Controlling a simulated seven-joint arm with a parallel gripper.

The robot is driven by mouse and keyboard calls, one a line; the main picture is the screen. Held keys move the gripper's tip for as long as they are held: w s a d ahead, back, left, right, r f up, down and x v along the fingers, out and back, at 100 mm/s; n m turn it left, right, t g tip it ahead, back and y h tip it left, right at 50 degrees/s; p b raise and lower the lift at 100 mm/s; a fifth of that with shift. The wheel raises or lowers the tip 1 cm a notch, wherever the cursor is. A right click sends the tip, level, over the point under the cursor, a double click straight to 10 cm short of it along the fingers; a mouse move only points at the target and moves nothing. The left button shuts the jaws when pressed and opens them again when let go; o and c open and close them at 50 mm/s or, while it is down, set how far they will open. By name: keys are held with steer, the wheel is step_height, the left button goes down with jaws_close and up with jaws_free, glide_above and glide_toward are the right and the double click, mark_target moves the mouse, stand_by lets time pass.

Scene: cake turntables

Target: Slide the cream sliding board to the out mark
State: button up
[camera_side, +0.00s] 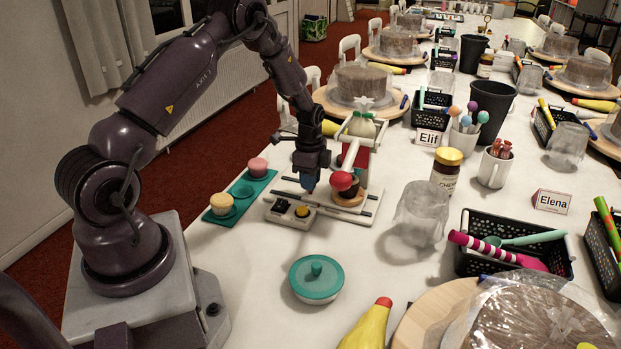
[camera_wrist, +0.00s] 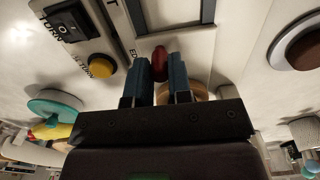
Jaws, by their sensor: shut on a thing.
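My gripper (camera_side: 308,187) points down at the cream machine, just left of its red dome. In the wrist view, its two blue fingers (camera_wrist: 160,75) are closed on a small red knob (camera_wrist: 160,60). The knob stands over a cream surface, which I take to be the sliding board; its outline is hard to make out. In the side view, the cream base (camera_side: 325,205) has dark rail lines and lies flat on the table. The fingertips and knob are hidden or too small there. Lettering beside the knob is only partly readable; I cannot tell which is the out mark.
A control box (camera_side: 290,213) with a black switch and yellow button (camera_wrist: 102,66) sits at the front left. The red dome (camera_side: 342,181) stands close to the right. A teal cupcake tray (camera_side: 240,196) is left, a teal lidded dish (camera_side: 316,279) in front, a clear cup (camera_side: 421,213) right.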

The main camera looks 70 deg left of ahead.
steer(key=shift+s+a+r, duration=0.1)
steer(key=shift+s+a, duration=3.45)
steer(key=shift+a, duration=0.15)
steer(key=shift+s, duration=0.1)
steer(key=o, duration=0.7)
steer(key=shift+o, duration=0.3)
steer(key=shift+d, duration=0.1)
step_height(320, 180, up, 7)
